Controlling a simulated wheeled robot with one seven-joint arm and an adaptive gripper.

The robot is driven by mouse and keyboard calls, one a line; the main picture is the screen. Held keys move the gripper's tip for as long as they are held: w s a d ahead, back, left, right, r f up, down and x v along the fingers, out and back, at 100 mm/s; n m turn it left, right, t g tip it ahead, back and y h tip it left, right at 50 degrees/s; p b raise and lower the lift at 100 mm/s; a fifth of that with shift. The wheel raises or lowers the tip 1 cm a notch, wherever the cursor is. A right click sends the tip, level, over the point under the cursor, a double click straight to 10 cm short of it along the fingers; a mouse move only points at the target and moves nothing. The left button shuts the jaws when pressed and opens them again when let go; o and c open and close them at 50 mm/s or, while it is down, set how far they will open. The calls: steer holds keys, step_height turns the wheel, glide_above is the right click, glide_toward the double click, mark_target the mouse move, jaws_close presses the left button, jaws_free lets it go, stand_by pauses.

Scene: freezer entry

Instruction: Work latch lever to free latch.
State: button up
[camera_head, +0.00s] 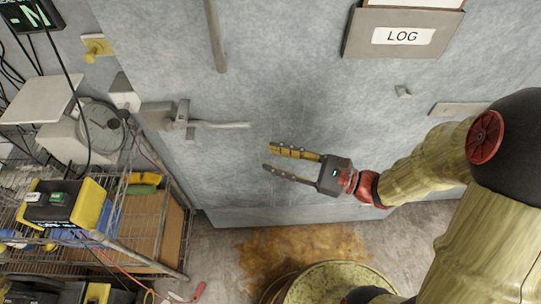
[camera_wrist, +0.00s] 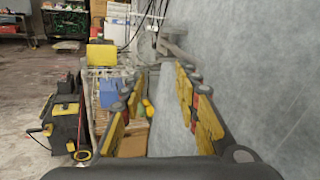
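The latch lever (camera_head: 222,125) is a grey metal bar that sticks out to the right, roughly level, from the latch body (camera_head: 163,115) at the left edge of the grey freezer door (camera_head: 300,70). My gripper (camera_head: 268,157) is in front of the door, below and to the right of the lever's free end. Its two yellow-and-dark fingers are spread and point left, with nothing between them. They are apart from the lever in the picture. In the wrist view the open fingers (camera_wrist: 160,78) frame the scene, and the grey latch hardware (camera_wrist: 175,47) shows beyond them near the top.
A wire shelf rack (camera_head: 150,225) with a yellow-black device (camera_head: 65,203) stands at the lower left. A round gauge (camera_head: 102,130) is left of the latch. A LOG holder (camera_head: 400,38) and a vertical handle bar (camera_head: 215,35) are on the door. The door around my gripper is clear.

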steer(key=shift+v, duration=1.65)
steer(key=shift+w, duration=0.15)
steer(key=shift+r+p, duration=0.1)
steer(key=shift+p, duration=0.35)
